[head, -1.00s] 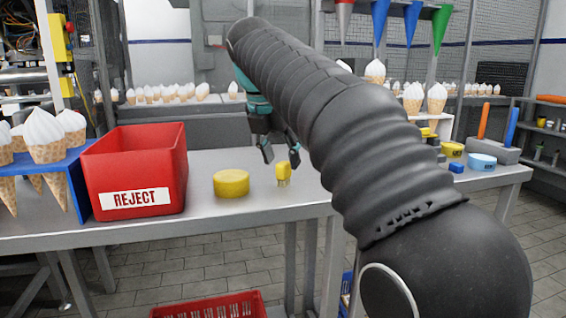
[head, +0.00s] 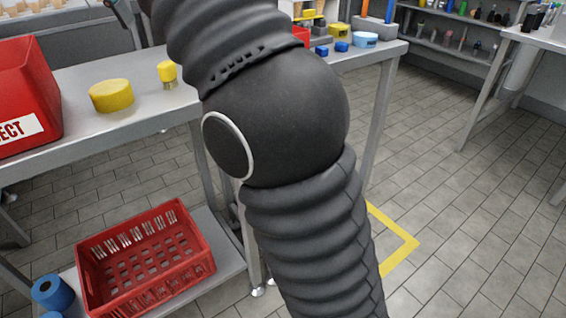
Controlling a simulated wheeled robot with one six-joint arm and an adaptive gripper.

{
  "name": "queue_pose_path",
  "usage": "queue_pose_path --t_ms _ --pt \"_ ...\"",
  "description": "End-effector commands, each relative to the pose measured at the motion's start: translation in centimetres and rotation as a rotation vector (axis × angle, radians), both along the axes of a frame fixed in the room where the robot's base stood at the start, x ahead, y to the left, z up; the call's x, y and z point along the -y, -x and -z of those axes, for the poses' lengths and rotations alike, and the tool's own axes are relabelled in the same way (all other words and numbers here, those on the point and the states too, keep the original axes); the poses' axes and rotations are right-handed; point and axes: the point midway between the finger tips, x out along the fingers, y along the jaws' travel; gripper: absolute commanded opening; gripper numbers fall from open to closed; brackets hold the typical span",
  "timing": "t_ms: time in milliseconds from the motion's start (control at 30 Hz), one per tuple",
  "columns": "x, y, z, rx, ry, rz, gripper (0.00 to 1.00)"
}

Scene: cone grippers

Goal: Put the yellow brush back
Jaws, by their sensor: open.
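The yellow brush (head: 167,71) stands on the metal table (head: 145,122), yellow part up and a paler part below. It is to the right of a round yellow block (head: 111,96), apart from it. My gripper (head: 122,9) shows only as a dark fingertip part at the top left edge, above and left of the brush and apart from it. It is open and I see nothing in it. The rest of it is out of frame or behind my arm.
A red reject bin (head: 25,95) stands left on the table. A red crate (head: 145,258) is on the lower shelf. Blue and yellow items and a grey block (head: 362,29) are at the table's right end. My arm hides the table's middle.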

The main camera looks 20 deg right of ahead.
Motion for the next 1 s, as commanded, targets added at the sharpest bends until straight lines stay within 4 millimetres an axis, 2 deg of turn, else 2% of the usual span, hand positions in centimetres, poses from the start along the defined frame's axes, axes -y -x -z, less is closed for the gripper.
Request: queue_pose_path --t_ms 133,233,467,767,1000 --pt "2.4 0.9 0.5 0.035 -0.07 0.154 0.51" --pt "4.8 2.0 1.6 0.074 -0.155 0.335 0.51" --pt "9.8 5.9 5.9 0.16 -0.383 0.8 0.51" --pt "15.0 13.1 14.6 0.24 -0.698 1.443 0.51" --pt "17.5 19.4 23.4 0.28 -0.95 1.973 0.51"
